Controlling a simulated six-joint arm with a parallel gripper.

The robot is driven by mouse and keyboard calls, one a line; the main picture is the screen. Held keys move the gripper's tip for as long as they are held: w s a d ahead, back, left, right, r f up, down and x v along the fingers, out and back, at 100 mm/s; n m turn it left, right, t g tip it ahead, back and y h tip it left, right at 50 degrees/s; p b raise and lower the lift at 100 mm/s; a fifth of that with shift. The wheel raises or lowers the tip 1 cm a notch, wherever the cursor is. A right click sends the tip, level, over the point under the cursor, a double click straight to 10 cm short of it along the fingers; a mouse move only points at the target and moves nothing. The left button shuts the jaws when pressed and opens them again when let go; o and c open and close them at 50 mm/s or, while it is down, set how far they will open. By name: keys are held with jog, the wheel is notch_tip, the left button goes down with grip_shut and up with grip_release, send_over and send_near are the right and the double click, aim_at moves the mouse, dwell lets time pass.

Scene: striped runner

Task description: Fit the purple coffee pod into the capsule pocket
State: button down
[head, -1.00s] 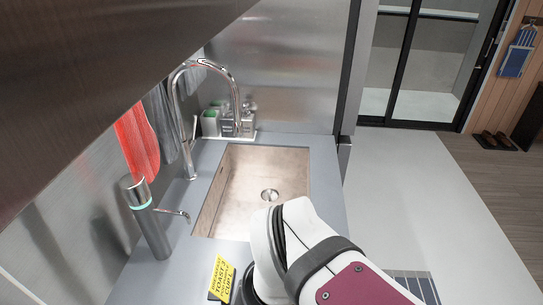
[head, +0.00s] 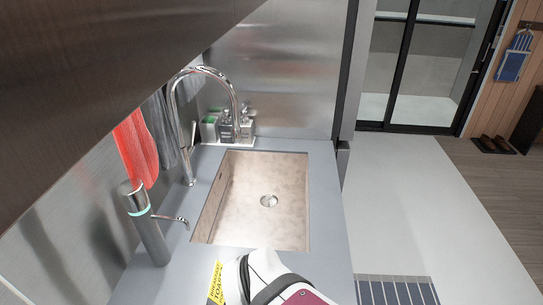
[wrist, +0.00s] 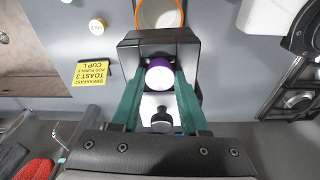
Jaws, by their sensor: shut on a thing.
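In the wrist view, the purple coffee pod (wrist: 159,77) is between the green fingertips of my gripper (wrist: 161,80), which is shut on it. Its pale round face and purple side show. A dark block-like body (wrist: 138,50) lies just beyond the fingertips, close to the pod. I cannot tell whether they touch. A white part with a black knob (wrist: 161,118) shows between the fingers, below the pod. I cannot make out the capsule pocket clearly. The head view shows only my arm at the bottom edge, not the gripper.
A yellow note card (wrist: 91,74) lies on the counter, also in the head view (head: 215,284). A small pale-topped round item (wrist: 97,25) is near it. An orange-rimmed cup (wrist: 160,14) stands beyond the dark body. A hob (wrist: 296,98) is at right. The sink (head: 262,205) is empty.

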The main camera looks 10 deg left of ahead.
jog(key=shift+c, duration=2.3)
grip_release()
jog(key=shift+s+f, duration=0.1)
jog(key=shift+f, duration=0.7)
jog(key=shift+o, duration=0.2)
jog(key=shift+r, duration=0.5)
notch_tip(320, 180, up, 12)
jog(key=d, duration=0.1)
jog(key=s+d+f+m, duration=0.3)
jog(key=d+f+m, duration=0.7)
jog(key=m, duration=1.2)
jog(key=shift+s+d, duration=0.35)
jog(key=shift+d, duration=0.4)
jog(key=shift+f, duration=0.1)
